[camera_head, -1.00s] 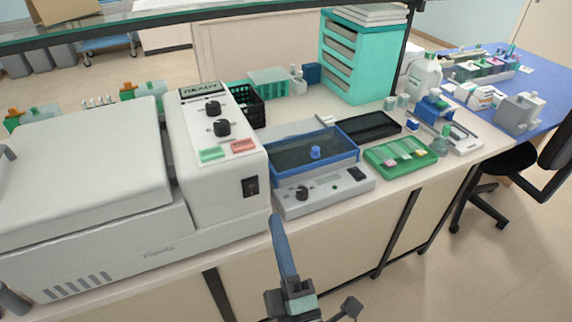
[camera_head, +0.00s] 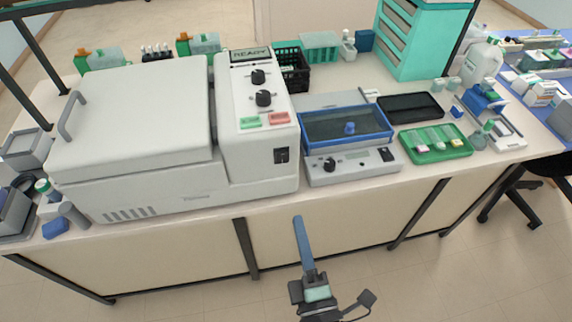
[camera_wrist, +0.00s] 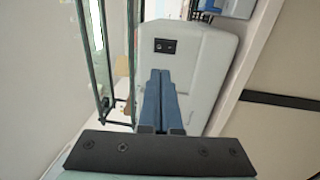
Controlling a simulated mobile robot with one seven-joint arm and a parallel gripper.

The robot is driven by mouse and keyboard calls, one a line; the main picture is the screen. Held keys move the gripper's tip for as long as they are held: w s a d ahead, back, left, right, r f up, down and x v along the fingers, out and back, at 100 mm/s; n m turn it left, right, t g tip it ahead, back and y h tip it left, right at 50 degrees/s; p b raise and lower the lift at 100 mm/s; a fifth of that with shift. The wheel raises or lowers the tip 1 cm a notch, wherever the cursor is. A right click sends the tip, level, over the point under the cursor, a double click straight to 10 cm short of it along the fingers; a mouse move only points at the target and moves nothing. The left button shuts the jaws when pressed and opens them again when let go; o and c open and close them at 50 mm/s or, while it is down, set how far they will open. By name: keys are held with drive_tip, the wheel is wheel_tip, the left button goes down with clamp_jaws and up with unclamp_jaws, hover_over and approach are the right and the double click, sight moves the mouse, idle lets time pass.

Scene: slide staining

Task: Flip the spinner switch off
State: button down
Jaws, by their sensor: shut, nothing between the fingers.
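The spinner (camera_head: 130,135) is a large light-grey machine with a closed lid, on the bench at left. Its control panel on the right side carries a display reading "READY", two black knobs, a green and a red button. The black switch (camera_head: 282,155) sits on the panel's front face. In the wrist view the switch (camera_wrist: 165,46) shows beyond the fingertips; whether its rocker is on or off is too small to tell. My gripper (camera_head: 298,220) is shut and empty, in front of the bench edge, below the switch. Its blue fingers lie together in the wrist view (camera_wrist: 160,74), apart from the machine.
Right of the spinner stands a device with a blue-rimmed tray (camera_head: 346,140) and a knob. Further right are a green slide tray (camera_head: 436,157) and a black tray (camera_head: 410,108). A black crate (camera_head: 292,78) stands behind. Free floor lies before the bench.

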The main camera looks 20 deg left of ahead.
sight(282, 155)
drive_tip(key=p+x, duration=0.2)
drive_tip(key=x, duration=1.1)
drive_tip(key=shift+w+a+r, duration=0.1)
drive_tip(key=shift+w+a, duration=0.05)
drive_tip(key=shift+w, duration=0.15)
